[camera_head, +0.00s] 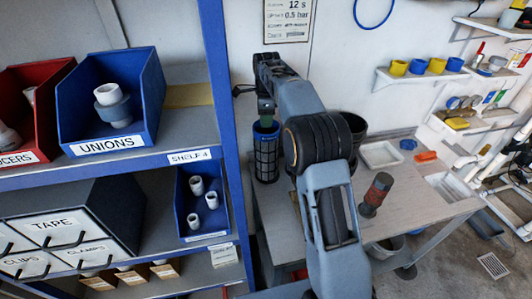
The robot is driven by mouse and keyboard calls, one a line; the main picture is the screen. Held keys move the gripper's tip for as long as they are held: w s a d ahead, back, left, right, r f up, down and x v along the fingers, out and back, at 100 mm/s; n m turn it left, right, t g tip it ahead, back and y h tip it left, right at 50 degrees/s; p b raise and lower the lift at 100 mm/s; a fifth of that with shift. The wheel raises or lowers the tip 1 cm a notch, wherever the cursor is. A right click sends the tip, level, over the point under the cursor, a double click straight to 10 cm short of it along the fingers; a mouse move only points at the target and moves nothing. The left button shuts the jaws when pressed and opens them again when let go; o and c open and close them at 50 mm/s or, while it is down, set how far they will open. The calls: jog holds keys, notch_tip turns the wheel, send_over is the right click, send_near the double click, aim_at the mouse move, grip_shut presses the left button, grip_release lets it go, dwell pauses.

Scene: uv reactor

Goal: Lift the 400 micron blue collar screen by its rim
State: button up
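The blue collar screen (265,166) stands upright at the left end of the bench, close to the blue shelf post. It is a dark mesh cylinder with a blue collar at its top. My gripper (266,118) points down at the top of the collar, at the rim or just over it. The fingertips are small and dark here, so I cannot tell whether they touch the rim or are open or shut. The micron marking is too small to read. My arm covers the middle of the bench.
A dark bucket-like container (356,126) is partly hidden behind my arm. A red and black cylinder (376,192), a white tray (381,155), a blue ring (408,144) and an orange piece (425,156) are on the bench. The blue shelf post (224,130) stands close left of the screen.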

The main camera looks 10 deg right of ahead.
notch_tip(320, 180, down, 4)
jog(key=p, duration=0.1)
send_over(267, 153)
jog(key=shift+f, duration=2.8)
jog(key=shift+w+a, duration=0.1)
jog(key=shift+a, duration=0.05)
grip_shut()
